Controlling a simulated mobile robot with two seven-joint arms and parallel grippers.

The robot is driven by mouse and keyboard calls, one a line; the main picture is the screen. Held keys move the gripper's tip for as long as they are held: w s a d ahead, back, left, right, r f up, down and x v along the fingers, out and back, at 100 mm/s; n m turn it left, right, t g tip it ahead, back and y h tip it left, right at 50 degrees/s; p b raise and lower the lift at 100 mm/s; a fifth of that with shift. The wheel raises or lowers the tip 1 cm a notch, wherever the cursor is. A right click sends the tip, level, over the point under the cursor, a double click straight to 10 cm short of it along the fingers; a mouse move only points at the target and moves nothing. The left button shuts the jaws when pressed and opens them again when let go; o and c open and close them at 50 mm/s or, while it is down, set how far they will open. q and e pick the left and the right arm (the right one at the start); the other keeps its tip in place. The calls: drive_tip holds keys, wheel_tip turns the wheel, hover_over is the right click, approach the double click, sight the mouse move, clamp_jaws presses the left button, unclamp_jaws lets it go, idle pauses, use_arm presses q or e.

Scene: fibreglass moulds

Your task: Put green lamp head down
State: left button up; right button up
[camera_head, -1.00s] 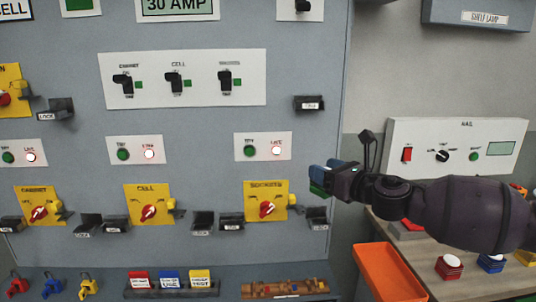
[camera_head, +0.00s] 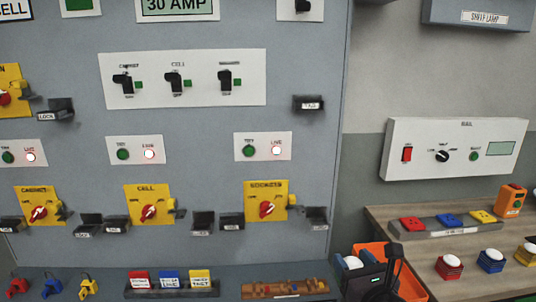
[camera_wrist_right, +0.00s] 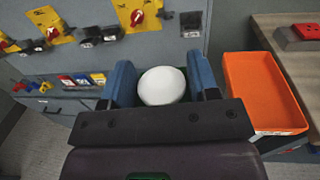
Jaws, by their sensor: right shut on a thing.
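The green lamp head, with a white dome (camera_wrist_right: 162,86) and a little green showing behind it, sits between the blue fingers of my right gripper (camera_wrist_right: 166,82). In the head view the right gripper (camera_head: 356,268) is low at the bottom right, shut on the lamp head (camera_head: 353,262), in front of the orange tray's left part. Most of the lamp's green base is hidden by the gripper. My left gripper is not in view.
The orange tray (camera_wrist_right: 262,92) lies right of the gripper in the wrist view, beside the wooden bench (camera_head: 385,213). Red (camera_head: 449,266), blue (camera_head: 490,260) and yellow lamp heads (camera_head: 527,253) stand on the bench. The grey switch panel (camera_head: 215,120) rises at the left.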

drive_tip(key=s+d+f+m+h, duration=0.2)
drive_tip(key=s+f+h, duration=0.1)
drive_tip(key=s+f, duration=0.2)
drive_tip(key=shift+s+d+h, duration=0.4)
drive_tip(key=shift+s, duration=0.6)
